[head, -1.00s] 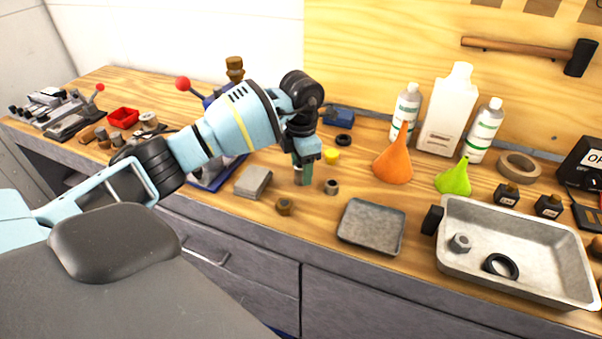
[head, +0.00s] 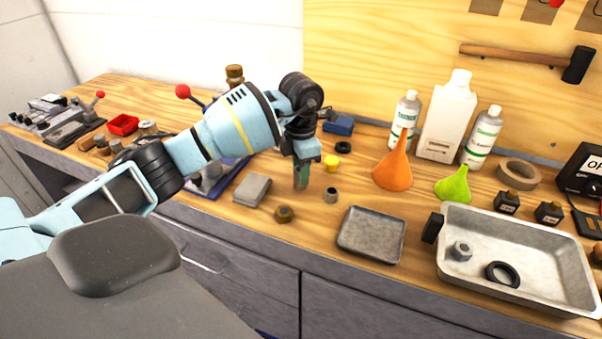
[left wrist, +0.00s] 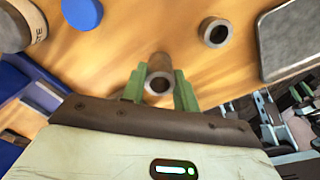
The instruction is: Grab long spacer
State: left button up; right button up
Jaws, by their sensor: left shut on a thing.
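The long spacer (left wrist: 160,75) is a grey-brown metal tube. In the left wrist view it stands between the two green fingers of my left gripper (left wrist: 160,92), which are shut on it. In the head view my left gripper (head: 301,178) points down at the bench, and its fingers largely hide the spacer. A shorter grey spacer (head: 331,195) stands just to the right of the gripper, apart from it. It also shows in the left wrist view (left wrist: 215,32). My right gripper is not in view.
A brass nut (head: 284,214), a grey block (head: 252,189) and a yellow cap (head: 332,162) lie close by on the wooden bench. A small grey tray (head: 371,236) is at front right. A larger metal pan (head: 535,250) holds a nut and a black ring. Funnels and bottles stand behind.

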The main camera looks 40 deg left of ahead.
pick_arm(q)
jog(key=shift+s+d+r, duration=0.1)
jog(key=shift+d+r, duration=0.05)
jog(key=shift+r, duration=0.45)
jog(key=shift+s+d+r, duration=0.1)
jog(key=shift+r, duration=0.5)
jog(key=s+d+r, duration=0.1)
jog(key=s+d, duration=0.9)
jog(key=s, duration=0.1)
jog(key=shift+d+r, duration=0.2)
jog(key=shift+d, duration=0.1)
jog(key=shift+s, duration=0.1)
